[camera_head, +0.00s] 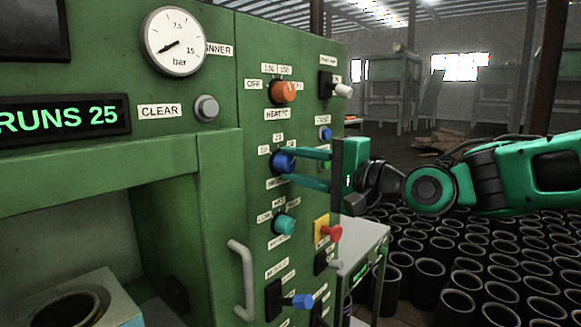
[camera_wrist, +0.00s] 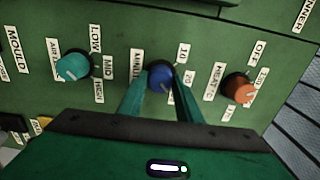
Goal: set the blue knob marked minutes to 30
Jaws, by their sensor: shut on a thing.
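The blue minutes knob (camera_head: 283,162) is on the green panel, below the orange heat knob (camera_head: 284,92) and above the teal knob (camera_head: 284,224). In the wrist view the blue knob (camera_wrist: 160,76) sits between the two teal fingers. My gripper (camera_head: 292,166) reaches in from the right and is shut on the blue knob. Labels reading 10 and 20 (camera_wrist: 187,78) show beside the knob in the wrist view. A 30 label and the knob's pointer cannot be made out; the fingers cover part of the dial.
A small blue button (camera_head: 325,134) and a green button (camera_head: 325,165) are close to the fingers. A red knob on a yellow plate (camera_head: 327,230), a grey handle (camera_head: 243,278) and a blue lever (camera_head: 300,301) are lower on the panel. Black sleeves (camera_head: 470,260) cover the floor at right.

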